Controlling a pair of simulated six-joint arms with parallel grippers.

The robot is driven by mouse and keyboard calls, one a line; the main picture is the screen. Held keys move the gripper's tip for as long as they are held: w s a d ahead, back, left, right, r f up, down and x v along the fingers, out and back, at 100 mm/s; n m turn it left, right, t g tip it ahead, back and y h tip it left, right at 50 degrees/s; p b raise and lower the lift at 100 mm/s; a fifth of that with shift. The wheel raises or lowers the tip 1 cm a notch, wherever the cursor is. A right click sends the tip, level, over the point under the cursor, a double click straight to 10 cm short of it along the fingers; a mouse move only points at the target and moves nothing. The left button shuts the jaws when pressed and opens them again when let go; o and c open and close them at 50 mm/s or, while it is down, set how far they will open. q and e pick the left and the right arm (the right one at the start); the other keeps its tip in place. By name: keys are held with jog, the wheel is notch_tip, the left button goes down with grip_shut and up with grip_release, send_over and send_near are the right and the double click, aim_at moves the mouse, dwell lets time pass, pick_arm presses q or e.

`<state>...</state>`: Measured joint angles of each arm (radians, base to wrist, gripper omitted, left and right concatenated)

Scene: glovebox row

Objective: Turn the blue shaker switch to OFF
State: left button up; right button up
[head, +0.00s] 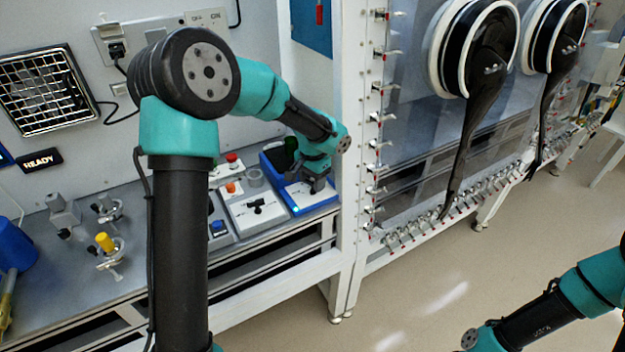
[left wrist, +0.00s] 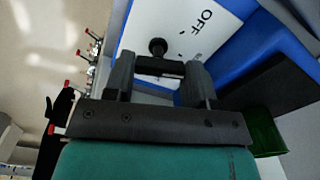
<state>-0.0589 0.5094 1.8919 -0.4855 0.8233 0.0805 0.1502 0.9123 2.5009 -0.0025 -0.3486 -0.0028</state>
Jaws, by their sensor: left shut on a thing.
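The blue shaker (head: 272,163) stands at the right end of the bench, with a white panel on its front. In the left wrist view its white panel (left wrist: 170,18) carries the word OFF. A black switch handle (left wrist: 158,47) with a round end shows there. My left gripper (head: 318,186) is over the shaker's front. In the left wrist view the left gripper (left wrist: 160,75) has its two fingers closed on either side of the switch handle. The handle's round end sticks out beyond the fingers, to the left of OFF. My right gripper is out of view.
A white unit with a black switch (head: 257,206) stands just left of the shaker. A green vessel (left wrist: 264,132) is close beside the gripper in the left wrist view. A white frame post (head: 350,130) rises right of the shaker. Clamps and a blue container (head: 15,245) are farther left.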

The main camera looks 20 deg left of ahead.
pick_arm(q)
jog(key=shift+n, duration=1.3)
jog(key=o, duration=0.9)
jog(key=shift+o, duration=0.2)
notch_tip(320, 180, up, 18)
jog(key=shift+f, duration=0.25)
